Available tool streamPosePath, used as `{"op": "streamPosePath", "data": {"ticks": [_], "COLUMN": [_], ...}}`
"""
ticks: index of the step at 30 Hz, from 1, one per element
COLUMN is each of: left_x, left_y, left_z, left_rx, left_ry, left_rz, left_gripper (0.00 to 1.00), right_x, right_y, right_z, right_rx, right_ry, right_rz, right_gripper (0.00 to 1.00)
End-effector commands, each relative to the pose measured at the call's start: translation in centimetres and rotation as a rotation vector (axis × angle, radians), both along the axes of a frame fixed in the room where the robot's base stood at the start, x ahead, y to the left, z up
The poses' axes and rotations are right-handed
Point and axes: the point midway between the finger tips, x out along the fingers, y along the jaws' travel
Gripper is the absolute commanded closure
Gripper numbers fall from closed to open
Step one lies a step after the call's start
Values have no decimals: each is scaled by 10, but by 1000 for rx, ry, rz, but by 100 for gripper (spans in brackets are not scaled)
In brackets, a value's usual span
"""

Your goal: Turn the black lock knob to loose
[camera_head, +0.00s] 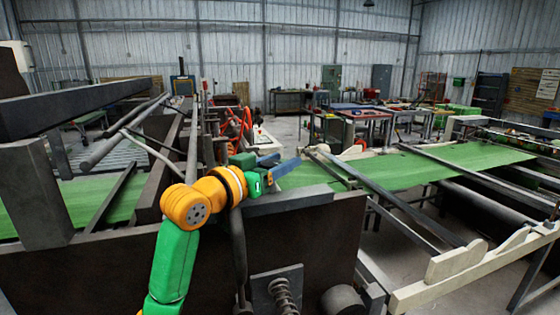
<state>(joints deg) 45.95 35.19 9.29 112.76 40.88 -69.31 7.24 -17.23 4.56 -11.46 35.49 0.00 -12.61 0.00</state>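My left gripper (286,160) is at the end of my orange and green arm, near the middle of the view. Its two blue fingers show apart, with nothing seen between them. It is above the dark machine frame (310,230), close to the near edge of the green sheet (410,168). I cannot make out the black lock knob; it may be hidden behind my arm or too small to tell. My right gripper is not in view.
Dark beams (75,107) and slanted bars fill the left side. Pale rails (470,262) and dark rollers lie at the right. A coil spring (284,297) is low on the frame's front. Workbenches (367,114) stand farther back. Open air is above the green sheet.

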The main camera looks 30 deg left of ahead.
Motion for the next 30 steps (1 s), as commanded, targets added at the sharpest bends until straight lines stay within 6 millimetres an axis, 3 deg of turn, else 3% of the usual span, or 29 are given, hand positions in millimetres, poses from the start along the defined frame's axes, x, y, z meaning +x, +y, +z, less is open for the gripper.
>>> {"op": "streamPosePath", "data": {"ticks": [1, 5, 17, 30], "left_x": [0, 0, 0, -2], "left_y": [0, 0, 2, 11], "left_z": [0, 0, 1, 1], "left_rx": [0, 0, 1, -3], "left_ry": [0, 0, -1, -1], "left_rz": [1, 1, 92, 471], "left_gripper": [66, 100, 100, 100], "right_x": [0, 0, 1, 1], "right_y": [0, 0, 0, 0], "right_z": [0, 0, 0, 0], "right_rx": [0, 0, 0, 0], "right_ry": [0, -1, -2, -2], "right_rz": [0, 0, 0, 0], "right_gripper": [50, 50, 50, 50]}}
